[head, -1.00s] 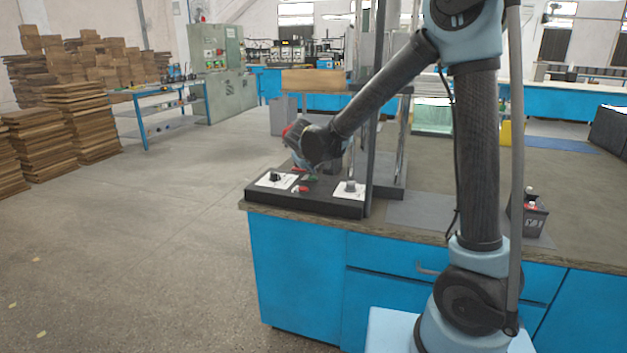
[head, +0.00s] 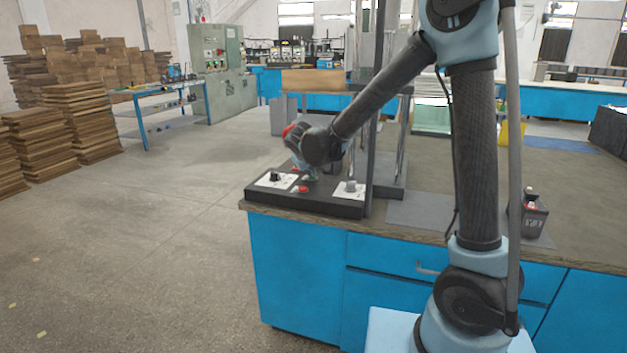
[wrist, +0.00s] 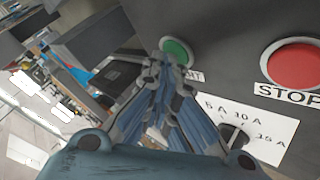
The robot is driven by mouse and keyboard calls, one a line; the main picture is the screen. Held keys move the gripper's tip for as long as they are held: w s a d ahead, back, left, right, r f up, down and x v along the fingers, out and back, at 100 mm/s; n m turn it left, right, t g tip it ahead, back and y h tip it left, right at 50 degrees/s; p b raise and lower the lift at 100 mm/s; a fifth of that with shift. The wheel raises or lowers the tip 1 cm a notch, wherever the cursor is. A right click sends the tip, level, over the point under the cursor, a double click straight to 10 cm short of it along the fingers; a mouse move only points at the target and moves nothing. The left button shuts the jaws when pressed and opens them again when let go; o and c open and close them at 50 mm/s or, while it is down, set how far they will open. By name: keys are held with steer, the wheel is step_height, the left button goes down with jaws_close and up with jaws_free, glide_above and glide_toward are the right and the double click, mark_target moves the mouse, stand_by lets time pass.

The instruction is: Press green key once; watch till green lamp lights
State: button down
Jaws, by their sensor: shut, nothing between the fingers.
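A black control box (head: 330,209) lies on the bench's left end. In the wrist view, the round green key (wrist: 178,50) sits in its dark face, partly covered by my fingertips. My gripper (wrist: 166,66) is shut and empty, its tips at the key's lower left edge; I cannot tell whether they touch or press it. In the head view my gripper (head: 311,172) points down at the box, and the key is mostly hidden. No lit green lamp can be made out in either view.
A red STOP button (wrist: 297,66) and a dial (wrist: 234,136) marked in amperes are near my fingers. A dark upright post (head: 373,120) stands close beside my forearm. The floor at left is clear.

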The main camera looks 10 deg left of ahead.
mark_target(310, 178)
steer(key=shift+r, duration=0.8)
steer(key=shift+r, duration=2.55)
